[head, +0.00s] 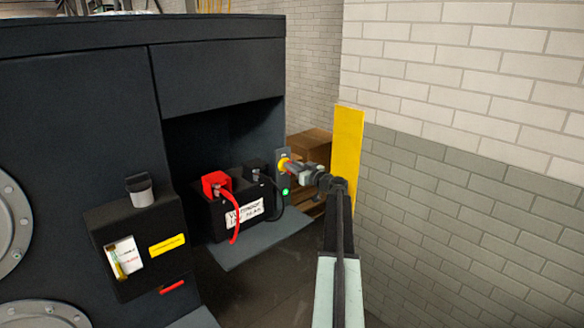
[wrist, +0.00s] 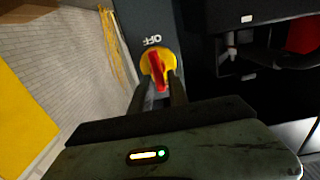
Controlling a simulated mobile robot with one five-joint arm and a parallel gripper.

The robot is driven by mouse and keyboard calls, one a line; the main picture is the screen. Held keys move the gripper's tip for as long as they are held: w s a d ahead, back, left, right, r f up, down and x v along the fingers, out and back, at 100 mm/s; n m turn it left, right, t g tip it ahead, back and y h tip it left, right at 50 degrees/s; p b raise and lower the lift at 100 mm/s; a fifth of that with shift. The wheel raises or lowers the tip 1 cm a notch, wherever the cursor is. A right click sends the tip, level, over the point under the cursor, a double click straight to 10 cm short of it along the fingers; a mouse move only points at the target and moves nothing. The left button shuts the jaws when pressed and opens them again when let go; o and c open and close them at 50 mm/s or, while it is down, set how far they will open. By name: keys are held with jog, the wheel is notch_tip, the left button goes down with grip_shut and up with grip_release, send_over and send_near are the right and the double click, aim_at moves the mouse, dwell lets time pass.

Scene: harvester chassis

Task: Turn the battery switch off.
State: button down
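The battery switch has a red handle (wrist: 156,66) on a round yellow plate (wrist: 146,64), beside an upside-down "OFF" label (wrist: 152,40) in the wrist view. The handle slants slightly, with its upper end toward the label. My gripper (wrist: 160,79) has one finger on each side of the handle's lower end, with a gap showing between them; contact is unclear. In the head view, my gripper (head: 292,167) reaches the switch from the right and covers much of it.
A black battery (head: 218,217) with a red terminal cover (head: 214,182) and red cable stands on a shelf (head: 262,246) left of the switch. A yellow post (head: 347,158) and brick wall (head: 470,190) are close on the right. Wooden crates (head: 310,148) stand behind.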

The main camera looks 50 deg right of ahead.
jog(key=shift+d+f+m+b, duration=0.2)
jog(key=shift+m, duration=2.45)
jog(key=shift+d+f+m+b, duration=0.25)
jog(key=shift+m, duration=2.35)
jog(key=shift+d+f+m+b, duration=0.2)
jog(key=shift+m, duration=2.45)
jog(key=shift+y, duration=0.3)
jog(key=c, duration=1.4)
grip_release()
jog(key=shift+w+a, duration=0.1)
jog(key=shift+c, duration=0.2)
